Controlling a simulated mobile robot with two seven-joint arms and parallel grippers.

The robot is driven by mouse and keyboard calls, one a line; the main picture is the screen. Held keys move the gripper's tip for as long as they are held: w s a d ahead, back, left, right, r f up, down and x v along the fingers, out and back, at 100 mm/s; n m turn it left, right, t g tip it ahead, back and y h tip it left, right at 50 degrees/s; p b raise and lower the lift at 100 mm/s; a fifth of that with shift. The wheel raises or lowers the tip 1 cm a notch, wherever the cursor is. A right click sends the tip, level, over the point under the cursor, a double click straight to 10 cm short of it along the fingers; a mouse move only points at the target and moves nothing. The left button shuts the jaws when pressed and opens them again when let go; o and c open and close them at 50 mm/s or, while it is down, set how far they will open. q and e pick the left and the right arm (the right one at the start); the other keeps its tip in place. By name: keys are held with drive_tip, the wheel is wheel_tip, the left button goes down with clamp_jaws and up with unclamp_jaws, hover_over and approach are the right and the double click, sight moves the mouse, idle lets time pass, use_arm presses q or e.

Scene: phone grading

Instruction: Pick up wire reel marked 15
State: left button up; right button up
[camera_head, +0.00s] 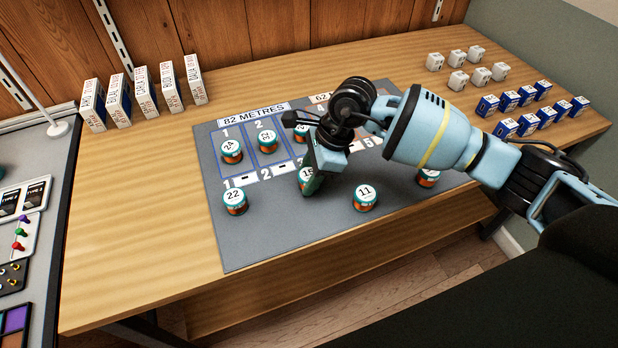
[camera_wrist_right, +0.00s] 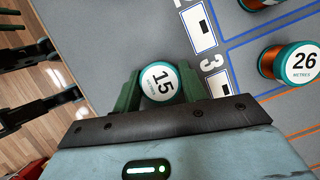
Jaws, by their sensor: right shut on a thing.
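The wire reel marked 15 (camera_wrist_right: 160,82) sits between the two green fingers of my right gripper (camera_wrist_right: 163,95), which is shut on it. In the head view the reel (camera_head: 306,175) is partly covered by the right gripper (camera_head: 312,178), low over the front part of the grey mat. Whether the reel touches the mat is hard to tell. My left gripper is not in the head view.
The grey mat (camera_head: 265,245) holds other reels: 22 (camera_head: 235,201), 11 (camera_head: 365,197), 24 (camera_head: 231,151), another behind (camera_head: 268,140) and one at right (camera_head: 428,178). A reel marked 26 (camera_wrist_right: 298,63) shows in the wrist view. Small boxes stand at the table's back left and right.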

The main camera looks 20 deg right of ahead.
sight(302, 174)
drive_tip(key=shift+r, duration=0.1)
drive_tip(key=shift+c, duration=0.4)
drive_tip(key=shift+r, duration=0.55)
wheel_tip(302, 174, up, 2)
drive_tip(key=shift+r, duration=0.15)
drive_tip(key=s+d+r+b, duration=0.1)
drive_tip(key=s+d, duration=0.1)
drive_tip(key=s, duration=1.4)
drive_tip(key=shift+r, duration=0.2)
drive_tip(key=shift+w, duration=0.1)
